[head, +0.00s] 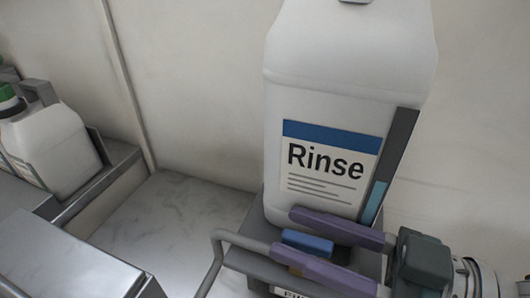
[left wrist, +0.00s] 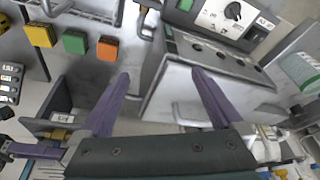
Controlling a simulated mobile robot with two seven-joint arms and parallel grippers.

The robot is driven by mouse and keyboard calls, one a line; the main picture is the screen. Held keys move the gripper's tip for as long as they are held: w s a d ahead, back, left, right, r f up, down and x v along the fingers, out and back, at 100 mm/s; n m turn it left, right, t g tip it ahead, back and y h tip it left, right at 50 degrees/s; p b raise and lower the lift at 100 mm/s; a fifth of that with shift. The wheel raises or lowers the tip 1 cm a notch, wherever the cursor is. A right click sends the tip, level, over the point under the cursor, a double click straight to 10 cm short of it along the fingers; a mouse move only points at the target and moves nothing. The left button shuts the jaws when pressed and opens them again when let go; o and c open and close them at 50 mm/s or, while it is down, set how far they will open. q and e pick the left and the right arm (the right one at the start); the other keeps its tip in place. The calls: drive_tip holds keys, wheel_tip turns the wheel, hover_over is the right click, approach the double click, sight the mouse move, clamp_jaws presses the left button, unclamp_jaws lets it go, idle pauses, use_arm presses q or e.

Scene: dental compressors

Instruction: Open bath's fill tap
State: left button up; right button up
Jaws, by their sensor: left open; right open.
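A blue tap handle (head: 307,241) sits on the grey stand below the Rinse bottle. A label (head: 292,293) under it is cut off by the picture edge and seems to begin with "F"; I cannot read it surely as the fill tap. My right gripper (head: 284,232) comes in from the right with its purple fingers open, one above and one below the blue handle. I cannot tell whether they touch it. My left gripper (left wrist: 160,72) shows in the left wrist view, open, with nothing held between its purple fingers.
The white Rinse bottle (head: 345,65) stands on the grey stand behind my right gripper. A grey bent rail (head: 217,258) is left of it. Another white bottle (head: 50,150) is at far left. The left wrist view shows a control panel (left wrist: 225,18) and coloured blocks (left wrist: 75,43).

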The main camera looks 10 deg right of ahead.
drive_tip(key=shift+c, duration=0.3)
clamp_jaws()
idle(0.3)
